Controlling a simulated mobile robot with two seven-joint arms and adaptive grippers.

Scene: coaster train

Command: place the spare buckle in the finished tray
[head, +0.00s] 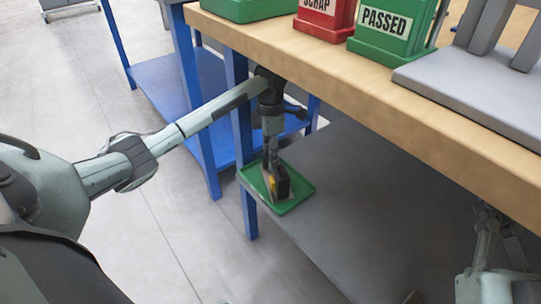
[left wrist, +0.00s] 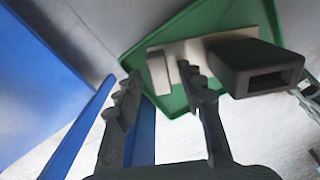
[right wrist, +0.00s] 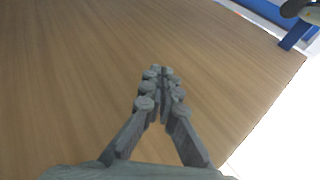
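The spare buckle (head: 282,181), black with an orange spot, is at the green tray (head: 301,199) on the low grey shelf. The left wrist view shows the buckle's black hollow body (left wrist: 255,66) and a pale flat part over the green tray (left wrist: 190,22). My left gripper (head: 269,163) points down at the buckle. Its fingers (left wrist: 155,88) are apart, with one finger in front of the pale part; I see no grip on it. Whether the buckle rests fully on the tray floor is unclear. My right gripper (right wrist: 162,75) has its fingertips together, empty, facing a wooden surface.
The wooden bench (head: 330,59) overhangs the shelf (head: 345,215). On it stand a red SCRAP bin (head: 322,22), a green PASSED bin (head: 378,45) and a grey fixture base (head: 480,95). Blue legs (head: 243,120) and a blue shelf (head: 170,85) are close to my left arm.

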